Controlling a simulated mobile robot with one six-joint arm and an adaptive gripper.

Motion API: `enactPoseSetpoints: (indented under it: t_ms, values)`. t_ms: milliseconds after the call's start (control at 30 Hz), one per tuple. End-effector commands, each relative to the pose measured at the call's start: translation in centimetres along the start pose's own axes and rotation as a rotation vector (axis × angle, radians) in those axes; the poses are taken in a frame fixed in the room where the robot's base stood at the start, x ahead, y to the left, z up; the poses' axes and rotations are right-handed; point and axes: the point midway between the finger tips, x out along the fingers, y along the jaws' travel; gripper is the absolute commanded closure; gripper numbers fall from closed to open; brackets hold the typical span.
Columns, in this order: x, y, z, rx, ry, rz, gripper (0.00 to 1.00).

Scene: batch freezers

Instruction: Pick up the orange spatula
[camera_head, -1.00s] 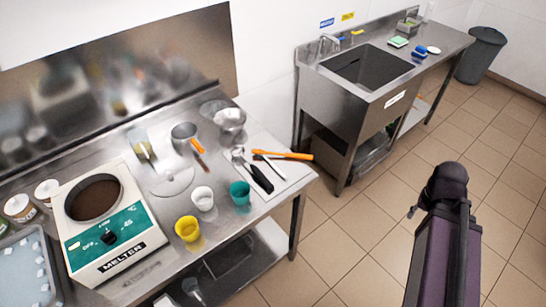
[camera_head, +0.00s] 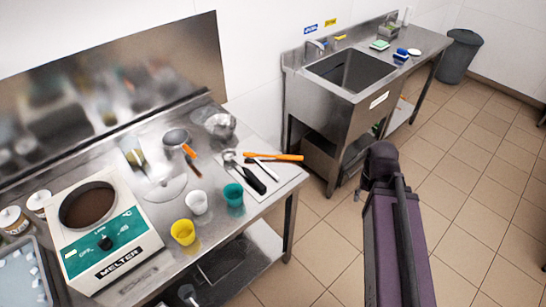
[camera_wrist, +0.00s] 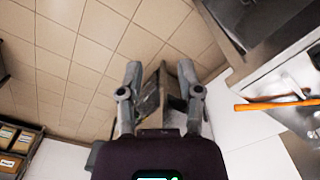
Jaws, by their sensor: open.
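The orange spatula (camera_head: 287,157) lies near the right end of the steel table, on a white board. Its orange handle points right, over the table's edge. Its other end lies near dark-handled and white utensils. The orange handle also shows at the right of the wrist view (camera_wrist: 270,105). My gripper (camera_wrist: 160,66) is open, with its two fingers spread and nothing held between them. It is apart from the spatula, which lies to its right in the wrist view. In the head view my arm is right of the table, over the floor; the fingers cannot be made out there.
A black-handled utensil (camera_head: 254,178) lies close to the spatula. Green (camera_head: 233,195), white (camera_head: 196,203) and yellow (camera_head: 183,232) cups stand left of it. A melter (camera_head: 105,240) fills the table's left. A sink unit (camera_head: 350,95) stands behind. The floor at right is clear.

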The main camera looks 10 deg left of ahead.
Motion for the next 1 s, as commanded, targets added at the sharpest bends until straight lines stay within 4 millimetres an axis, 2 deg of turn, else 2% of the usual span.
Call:
enactPoseSetpoints:
  t_ms: [267,467,667,1000]
  values:
    - [0.1,0.0,-0.1,0.005,0.0,-0.004,0.54]
    - [1.4,-0.3,-1.5,0.06,-0.006,-0.061,0.54]
    - [4.0,-1.7,-4.9,0.213,-0.033,-0.207,0.54]
    - [7.9,-5.6,-13.1,0.585,-0.189,-0.567,0.54]
